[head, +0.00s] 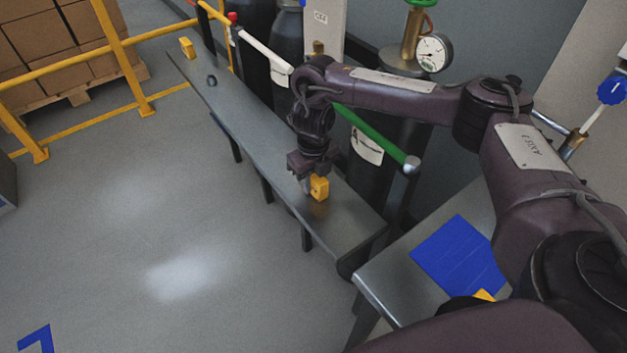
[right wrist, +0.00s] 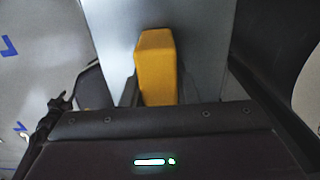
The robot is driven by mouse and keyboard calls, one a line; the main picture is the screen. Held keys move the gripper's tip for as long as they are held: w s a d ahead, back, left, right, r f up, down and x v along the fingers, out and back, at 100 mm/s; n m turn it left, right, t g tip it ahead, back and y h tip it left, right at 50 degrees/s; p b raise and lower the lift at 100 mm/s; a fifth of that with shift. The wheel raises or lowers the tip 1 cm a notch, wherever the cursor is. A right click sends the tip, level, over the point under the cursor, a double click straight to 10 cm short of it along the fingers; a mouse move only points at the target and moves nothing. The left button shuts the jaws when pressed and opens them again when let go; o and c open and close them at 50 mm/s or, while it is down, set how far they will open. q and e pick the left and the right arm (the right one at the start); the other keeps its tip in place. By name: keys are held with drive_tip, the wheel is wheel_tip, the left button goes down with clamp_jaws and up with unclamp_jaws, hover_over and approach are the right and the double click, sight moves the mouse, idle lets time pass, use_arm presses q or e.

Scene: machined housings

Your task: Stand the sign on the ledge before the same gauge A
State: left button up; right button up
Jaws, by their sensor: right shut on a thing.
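My right gripper (head: 312,181) is over the near part of the long grey ledge (head: 348,218), shut on a small yellow sign (head: 319,188). In the right wrist view the sign (right wrist: 156,60) stands between the two fingers (right wrist: 157,92), with the ledge (right wrist: 205,45) behind it. The sign is at or just above the ledge top; I cannot tell if it touches. A round white gauge (head: 433,53) sits on a brass fitting at the top right, behind my right arm. Any letter on it is too small to read. My left gripper is not in view.
Another yellow piece (head: 187,47) and a small dark knob (head: 212,80) are at the ledge's far end. Dark cylinders and a green bar (head: 375,138) stand behind the ledge. A metal table (head: 385,288) with a blue mat (head: 458,256) and a yellow piece (head: 484,295) is at right.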

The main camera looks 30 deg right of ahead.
drive_tip(key=o, duration=0.5)
drive_tip(key=shift+f, duration=0.15)
drive_tip(key=o, duration=0.5)
wheel_tip(320, 180, up, 12)
drive_tip(key=p, duration=0.3)
drive_tip(key=shift+r+p, duration=0.25)
drive_tip(key=shift+p, duration=0.1)
drive_tip(key=shift+s+a+f, duration=0.1)
